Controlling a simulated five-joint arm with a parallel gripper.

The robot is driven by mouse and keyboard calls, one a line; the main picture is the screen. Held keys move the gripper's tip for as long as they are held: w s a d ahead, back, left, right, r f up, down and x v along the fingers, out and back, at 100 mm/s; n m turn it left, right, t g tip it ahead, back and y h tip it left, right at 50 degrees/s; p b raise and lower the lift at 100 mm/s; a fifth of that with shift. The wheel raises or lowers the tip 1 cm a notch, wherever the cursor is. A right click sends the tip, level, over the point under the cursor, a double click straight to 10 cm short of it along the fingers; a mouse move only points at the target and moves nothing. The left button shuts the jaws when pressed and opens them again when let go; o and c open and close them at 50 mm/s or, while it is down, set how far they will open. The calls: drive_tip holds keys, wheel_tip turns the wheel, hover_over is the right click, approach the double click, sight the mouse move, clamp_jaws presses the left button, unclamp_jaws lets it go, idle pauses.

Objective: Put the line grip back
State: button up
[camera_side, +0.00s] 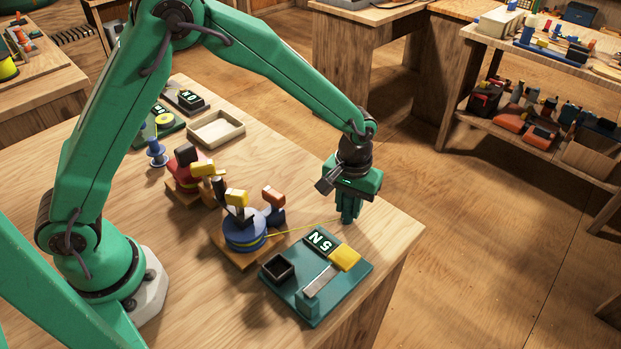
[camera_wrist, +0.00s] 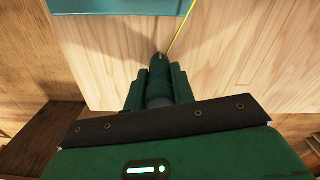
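My gripper (camera_side: 348,208) points down near the table's right corner, beyond the teal board. In the wrist view its two green fingers (camera_wrist: 158,95) are closed on a dark, rounded, upright piece, which I take to be the line grip (camera_wrist: 159,76). A yellow line (camera_side: 300,229) runs from the blue reel (camera_side: 244,234) to my fingers. In the wrist view the line (camera_wrist: 180,28) ends by the piece's small light tip. The teal board (camera_side: 309,311) carries an empty-looking dark square holder (camera_side: 278,267), a display with "5" and "N" (camera_side: 320,241), a yellow block (camera_side: 344,257) and a grey bar (camera_side: 319,281).
A red reel (camera_side: 187,168) stands behind the blue one. Further back are a blue spool (camera_side: 156,153), a shallow wooden tray (camera_side: 217,132) and another teal board with a display. The table's right edge is close to my gripper. The surface between tray and gripper is clear.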

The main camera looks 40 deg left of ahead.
drive_tip(key=o, duration=0.4)
drive_tip(key=shift+r, duration=0.15)
wheel_tip(320, 180, up, 12)
idle(0.6)
idle(0.5)
